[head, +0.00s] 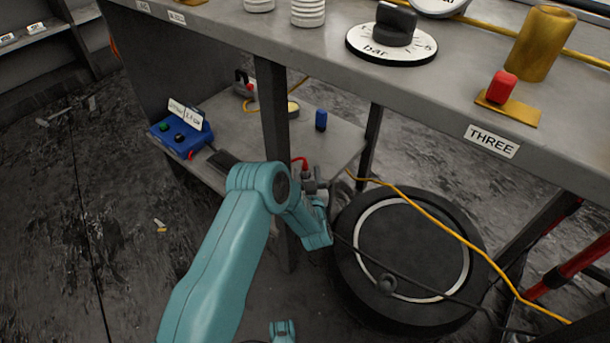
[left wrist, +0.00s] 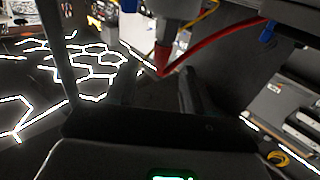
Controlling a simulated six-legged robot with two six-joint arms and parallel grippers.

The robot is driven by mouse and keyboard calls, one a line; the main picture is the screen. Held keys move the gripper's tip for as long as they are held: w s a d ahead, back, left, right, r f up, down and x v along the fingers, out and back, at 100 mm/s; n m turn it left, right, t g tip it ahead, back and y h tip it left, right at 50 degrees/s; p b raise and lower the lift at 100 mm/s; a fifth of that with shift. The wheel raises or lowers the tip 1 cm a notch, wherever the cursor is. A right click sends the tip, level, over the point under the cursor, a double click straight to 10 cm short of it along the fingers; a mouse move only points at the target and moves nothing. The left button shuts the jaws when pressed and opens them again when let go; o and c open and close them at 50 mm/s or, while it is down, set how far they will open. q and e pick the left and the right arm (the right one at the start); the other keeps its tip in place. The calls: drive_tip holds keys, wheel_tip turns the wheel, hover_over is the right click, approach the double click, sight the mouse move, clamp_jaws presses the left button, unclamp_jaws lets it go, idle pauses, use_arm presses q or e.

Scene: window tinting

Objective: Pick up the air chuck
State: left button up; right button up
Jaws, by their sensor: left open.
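A grey fitting with a red hose, which looks like the air chuck (head: 308,187), is at the front edge of the lower shelf, by the front post. In the left wrist view, the grey body with its red end (left wrist: 163,52) is just beyond my fingers, and the red hose curves up to the right. My left gripper (head: 314,194) is at this fitting, partly hidden by my own wrist. In the left wrist view its dark fingers (left wrist: 160,88) are apart, with the red end lined up with the gap. I cannot tell whether they touch.
The workbench top (head: 448,105) overhangs the lower shelf (head: 335,150). A blue control box (head: 178,140) stands at the shelf's left. A black wheel (head: 405,240) lies right of my gripper, with a yellow hose (head: 440,228) and a dark cable across it. Floor at left is mostly clear.

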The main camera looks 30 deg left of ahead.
use_arm(q)
drive_tip(key=b+x, duration=0.2)
drive_tip(key=x, duration=0.2)
drive_tip(key=shift+a, duration=0.1)
drive_tip(key=shift+w+a+r, duration=0.15)
drive_tip(key=shift+w+a, duration=0.1)
drive_tip(key=shift+w, duration=0.05)
clamp_jaws()
use_arm(e)
drive_tip(key=w+f, duration=0.2)
drive_tip(key=shift+d+f+t, duration=0.2)
drive_tip(key=shift+f+t, duration=0.15)
drive_tip(key=shift+t, duration=0.05)
